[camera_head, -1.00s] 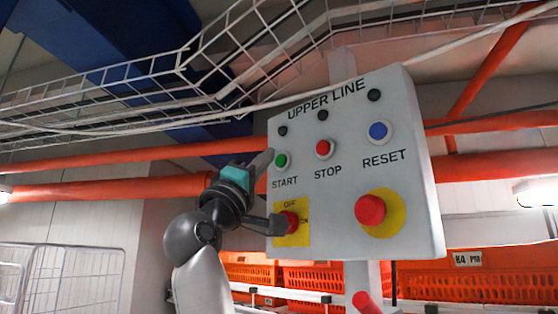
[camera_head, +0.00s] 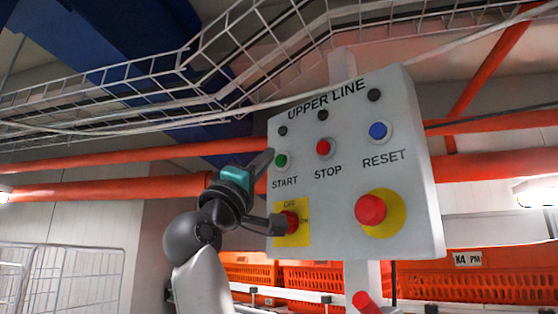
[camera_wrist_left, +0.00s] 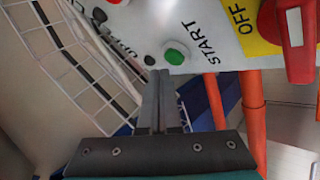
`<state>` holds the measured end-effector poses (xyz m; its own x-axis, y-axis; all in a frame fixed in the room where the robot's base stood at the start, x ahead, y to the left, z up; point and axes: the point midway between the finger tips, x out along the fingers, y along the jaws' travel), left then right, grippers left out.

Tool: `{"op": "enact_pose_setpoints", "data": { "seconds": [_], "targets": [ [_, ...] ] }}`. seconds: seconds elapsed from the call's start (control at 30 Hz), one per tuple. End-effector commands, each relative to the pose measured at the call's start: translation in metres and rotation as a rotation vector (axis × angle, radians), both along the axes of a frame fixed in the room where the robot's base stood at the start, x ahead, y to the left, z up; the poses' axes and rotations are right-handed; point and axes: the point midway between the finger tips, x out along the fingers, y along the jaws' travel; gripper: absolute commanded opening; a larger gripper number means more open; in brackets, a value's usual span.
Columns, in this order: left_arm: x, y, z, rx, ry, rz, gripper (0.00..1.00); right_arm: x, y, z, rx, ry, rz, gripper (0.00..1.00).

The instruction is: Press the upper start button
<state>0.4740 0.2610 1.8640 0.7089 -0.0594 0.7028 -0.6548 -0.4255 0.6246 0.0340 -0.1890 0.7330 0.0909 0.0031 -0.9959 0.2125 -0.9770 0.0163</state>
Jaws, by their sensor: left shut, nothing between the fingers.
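The grey UPPER LINE panel (camera_head: 345,225) shows at the right in the head view. Its green START button (camera_head: 282,160) is at the upper left, and it also shows in the left wrist view (camera_wrist_left: 176,53). My left gripper (camera_head: 268,156) is in front of the panel's left edge, just left of the green button. Its fingers are shut and empty. In the left wrist view the fingertips (camera_wrist_left: 160,73) point toward the panel, just below and left of the button. A small gap seems to separate them from it; contact cannot be told. My right gripper is out of view.
The red STOP button (camera_head: 324,148) and blue RESET button (camera_head: 378,131) are right of START. Below are a red OFF/ON switch (camera_head: 291,222), close to a dark part of my wrist, and a red emergency button (camera_head: 370,210). A wire cable tray (camera_head: 150,92) runs overhead.

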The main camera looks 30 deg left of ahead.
Motion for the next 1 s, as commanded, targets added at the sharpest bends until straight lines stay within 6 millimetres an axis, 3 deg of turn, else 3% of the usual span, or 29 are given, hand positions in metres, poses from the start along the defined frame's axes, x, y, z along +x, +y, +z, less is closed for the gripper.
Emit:
{"op": "enact_pose_setpoints", "data": {
  "seconds": [1.0],
  "targets": [
    [0.011,-0.003,0.000,0.001,0.000,-0.001,0.00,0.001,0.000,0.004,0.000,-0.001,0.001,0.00]
  ]
}}
